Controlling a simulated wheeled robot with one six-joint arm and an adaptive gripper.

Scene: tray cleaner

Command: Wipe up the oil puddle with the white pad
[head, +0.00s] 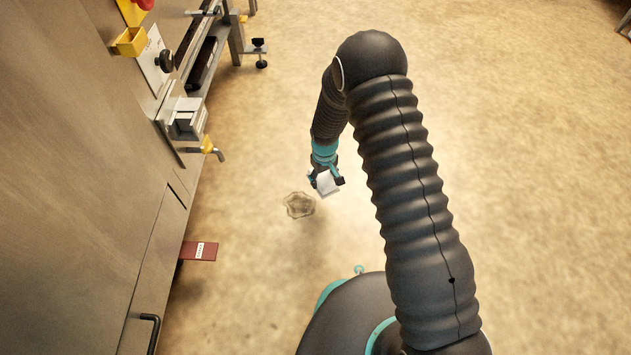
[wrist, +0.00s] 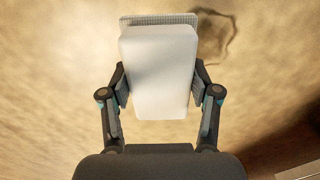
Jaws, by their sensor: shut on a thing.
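The white pad (wrist: 160,75) is a pale block with a grey textured layer along its far edge in the wrist view. My gripper (wrist: 160,92) is shut on the pad, one finger on each side. In the head view the pad (head: 327,183) hangs from my gripper (head: 325,178), just up and right of the oil puddle. The oil puddle (head: 299,205) is a small brownish patch with a dark irregular outline on the floor. In the wrist view the puddle (wrist: 216,38) shows beyond the pad at the upper right, and the pad hides part of it. The pad appears to be above the floor.
A large metal machine (head: 75,180) runs along the left, with a yellow-handled fitting (head: 207,146) sticking out. A dark red plate with a white label (head: 199,251) juts from its base, left of the puddle. The floor to the right is clear.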

